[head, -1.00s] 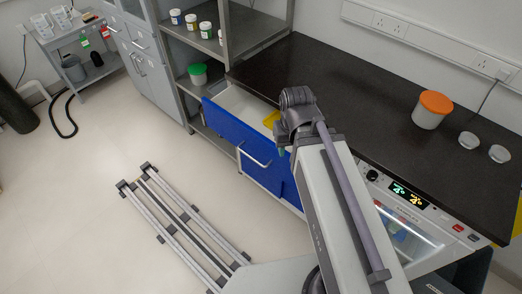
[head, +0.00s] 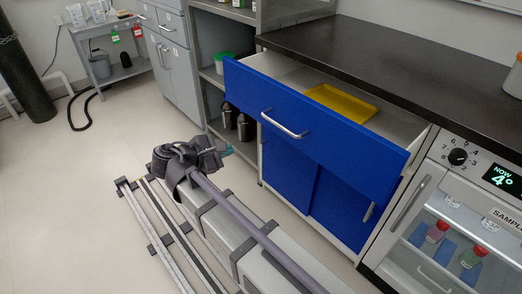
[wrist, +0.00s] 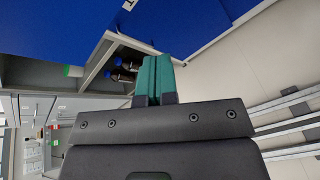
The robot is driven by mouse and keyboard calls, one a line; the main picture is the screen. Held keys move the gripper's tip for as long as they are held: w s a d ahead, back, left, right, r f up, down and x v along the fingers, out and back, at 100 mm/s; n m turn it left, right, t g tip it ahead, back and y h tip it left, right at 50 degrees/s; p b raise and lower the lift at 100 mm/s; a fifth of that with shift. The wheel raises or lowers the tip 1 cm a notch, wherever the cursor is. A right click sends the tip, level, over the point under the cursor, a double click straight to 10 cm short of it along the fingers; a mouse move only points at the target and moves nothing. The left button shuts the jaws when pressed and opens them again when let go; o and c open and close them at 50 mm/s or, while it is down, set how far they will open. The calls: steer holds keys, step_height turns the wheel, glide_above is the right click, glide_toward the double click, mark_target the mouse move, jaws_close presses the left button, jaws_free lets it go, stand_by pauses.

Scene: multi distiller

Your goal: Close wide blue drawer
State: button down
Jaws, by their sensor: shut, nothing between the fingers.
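The wide blue drawer (head: 310,120) is pulled out from under the dark counter in the head view. Its front stands well clear of the cabinet and has a silver bar handle (head: 284,124). A yellow tray (head: 341,103) lies inside it. My gripper shows in the wrist view as two teal fingers (wrist: 154,78) pressed together with nothing between them. In the head view the teal tip (head: 227,151) is left of and below the drawer front, apart from it. Blue panels (wrist: 80,25) fill the top left of the wrist view.
Blue cabinet doors (head: 315,185) sit under the drawer. A glass-fronted appliance (head: 440,235) stands to the right and a grey shelf rack (head: 215,75) with dark bottles to the left. Floor rails (head: 165,235) run beside my arm. Open floor lies at left.

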step_height(320, 180, up, 6)
steer(key=w+n+t+h+p, duration=0.2)
steer(key=n+t+h, duration=0.1)
steer(key=n, duration=0.4)
glide_toward(267, 106)
steer(key=x, duration=0.7)
steer(key=shift+w+d, duration=0.15)
steer(key=shift+d, duration=0.05)
steer(key=shift+w, duration=0.1)
